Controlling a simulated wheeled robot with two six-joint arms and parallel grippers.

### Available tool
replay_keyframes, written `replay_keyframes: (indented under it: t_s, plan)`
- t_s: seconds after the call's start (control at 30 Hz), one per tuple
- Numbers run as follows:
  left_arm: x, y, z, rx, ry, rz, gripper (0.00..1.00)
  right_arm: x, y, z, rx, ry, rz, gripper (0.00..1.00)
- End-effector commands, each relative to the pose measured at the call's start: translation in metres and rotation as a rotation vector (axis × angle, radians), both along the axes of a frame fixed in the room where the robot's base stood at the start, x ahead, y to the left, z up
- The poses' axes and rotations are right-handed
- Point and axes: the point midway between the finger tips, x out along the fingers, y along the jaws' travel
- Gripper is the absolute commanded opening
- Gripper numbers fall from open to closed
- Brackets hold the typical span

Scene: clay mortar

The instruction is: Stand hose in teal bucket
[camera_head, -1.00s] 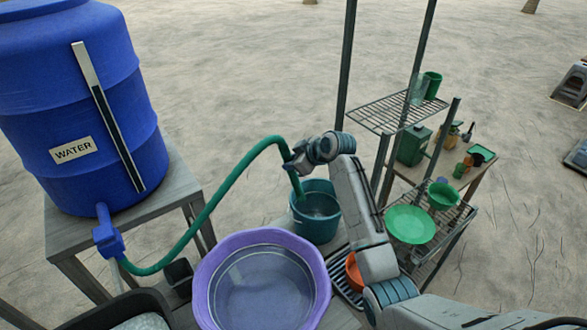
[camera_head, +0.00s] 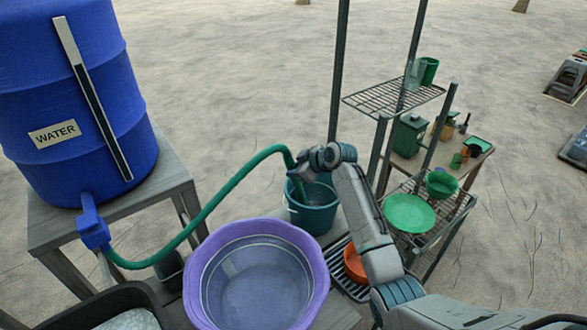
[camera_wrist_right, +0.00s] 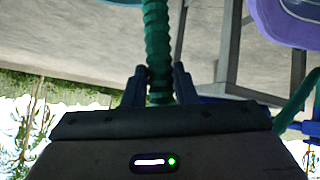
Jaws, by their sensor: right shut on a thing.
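The green hose (camera_head: 215,207) runs from the tap of the blue water barrel in an arch up to my right gripper (camera_head: 300,170). My right gripper is shut on the hose near its free end, above the teal bucket (camera_head: 318,218). The hose end points down into the bucket's mouth; whether it touches the bottom is hidden. In the right wrist view the ribbed hose (camera_wrist_right: 157,40) sits between the two dark fingers (camera_wrist_right: 160,85). My left gripper is not in view.
A purple basin (camera_head: 205,300) stands in front of the bucket. The blue barrel (camera_head: 75,90) is on a grey stand at left. A metal rack (camera_head: 395,104) with green dishes stands at right, and an orange bowl (camera_head: 354,264) lies near my right arm.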

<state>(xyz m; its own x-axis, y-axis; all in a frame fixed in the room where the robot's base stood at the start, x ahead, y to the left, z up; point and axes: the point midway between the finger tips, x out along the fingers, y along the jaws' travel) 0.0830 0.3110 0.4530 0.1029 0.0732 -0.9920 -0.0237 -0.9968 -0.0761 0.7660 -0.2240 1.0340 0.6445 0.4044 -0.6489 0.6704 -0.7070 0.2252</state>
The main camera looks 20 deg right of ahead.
Motion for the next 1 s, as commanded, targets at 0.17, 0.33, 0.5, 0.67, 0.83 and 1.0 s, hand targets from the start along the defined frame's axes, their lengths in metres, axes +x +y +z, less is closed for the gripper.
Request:
replay_keyframes:
  t_s: [0.17,0.33,0.5,0.67,0.83,1.0]
  plan:
    - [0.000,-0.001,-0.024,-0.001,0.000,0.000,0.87,0.002,-0.006,-0.026,0.000,-0.002,-0.001,0.07]
    - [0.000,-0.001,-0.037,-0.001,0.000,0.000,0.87,0.003,-0.011,-0.045,0.001,-0.001,-0.001,0.07]
    - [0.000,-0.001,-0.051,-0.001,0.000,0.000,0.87,0.004,-0.016,-0.064,0.000,-0.001,-0.001,0.07]
    - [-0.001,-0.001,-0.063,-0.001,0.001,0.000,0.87,0.006,-0.020,-0.080,0.000,-0.002,-0.001,0.07]
    - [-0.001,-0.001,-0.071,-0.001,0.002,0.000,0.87,0.006,-0.023,-0.091,0.001,-0.002,0.000,0.07]
    - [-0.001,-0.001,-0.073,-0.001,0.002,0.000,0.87,0.007,-0.024,-0.094,0.001,-0.002,0.000,0.07]
